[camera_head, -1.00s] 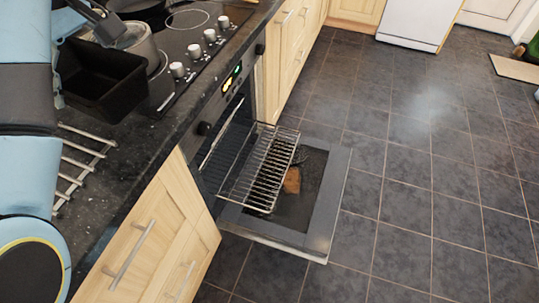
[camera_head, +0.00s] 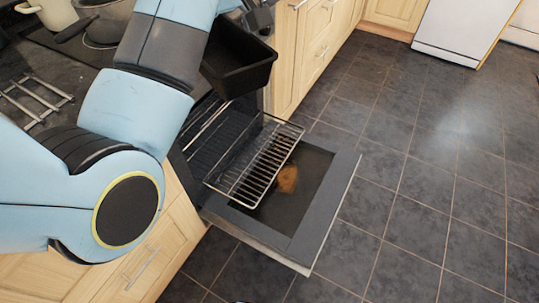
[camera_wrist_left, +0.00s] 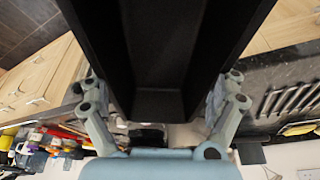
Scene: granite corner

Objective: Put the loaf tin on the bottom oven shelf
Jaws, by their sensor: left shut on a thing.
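The black loaf tin (camera_head: 240,66) is held in the air in front of the counter, above the pulled-out wire oven shelf (camera_head: 262,165). My left gripper (camera_wrist_left: 160,115) is shut on the loaf tin, which fills the middle of the left wrist view (camera_wrist_left: 160,103). In the head view my left arm hides part of the tin and most of the gripper. The oven door (camera_head: 318,215) is folded down open, with a brown stain on its inner glass. The oven inside is mostly hidden by my arm and the shelf. My right gripper is not in view.
Pots (camera_head: 108,22) stand on the hob at the upper left. A metal rack (camera_head: 32,100) lies on the dark counter. Wooden cupboards (camera_head: 312,45) flank the oven. The tiled floor (camera_head: 430,160) right of the door is clear.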

